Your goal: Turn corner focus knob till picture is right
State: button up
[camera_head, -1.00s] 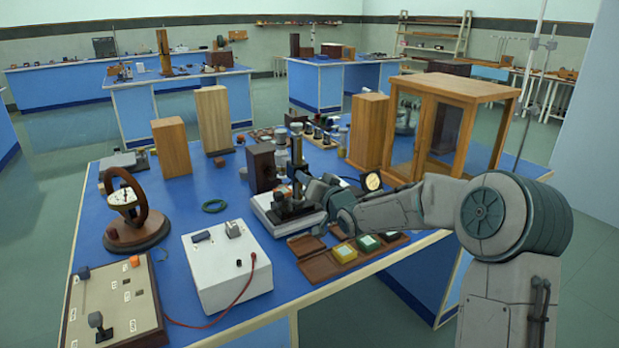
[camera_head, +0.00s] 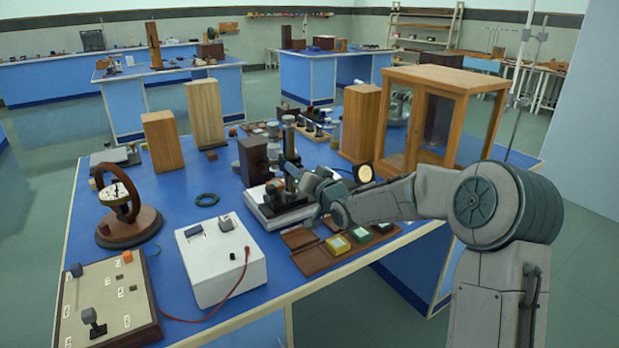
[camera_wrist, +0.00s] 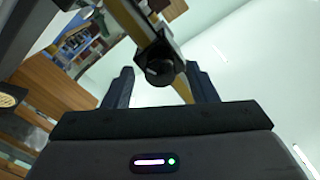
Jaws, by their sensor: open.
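A dark instrument with an upright post (camera_head: 289,148) stands on a white base (camera_head: 268,222) at the bench's near right part. In the wrist view a round black knob (camera_wrist: 160,72) sticks out of a dark block, between my two fingers and a little beyond them. My gripper (camera_wrist: 161,82) is open, with a gap visible on each side of the knob. In the head view my gripper (camera_head: 284,187) is at the post, its fingertips too small to make out. A round pale disc in a dark frame (camera_head: 363,174) stands right of the instrument; its picture is too small to read.
A wooden case with glass panes (camera_head: 440,105) and a tall wooden block (camera_head: 360,122) stand behind my arm. Flat brown boxes (camera_head: 318,260) lie in front. A white box (camera_head: 222,262) with a red lead stands left.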

jog(key=v, duration=1.3)
jog(key=shift+s+d, duration=0.2)
jog(key=shift+d, duration=0.05)
jog(key=s+d+g+h+p, duration=0.6)
jog(key=s+d+h, duration=0.4)
jog(key=s, duration=0.2)
jog(key=s+d+r+g+p, duration=0.1)
jog(key=s+g+p, duration=0.1)
jog(key=s, duration=0.7)
jog(key=s+d+r+g+p, duration=0.1)
jog(key=s+g, duration=0.3)
jog(key=s, duration=0.6)
jog(key=shift+s+r+m+p, duration=0.35)
jog(key=shift+r+m+p, duration=0.05)
jog(key=shift+r+p, duration=0.1)
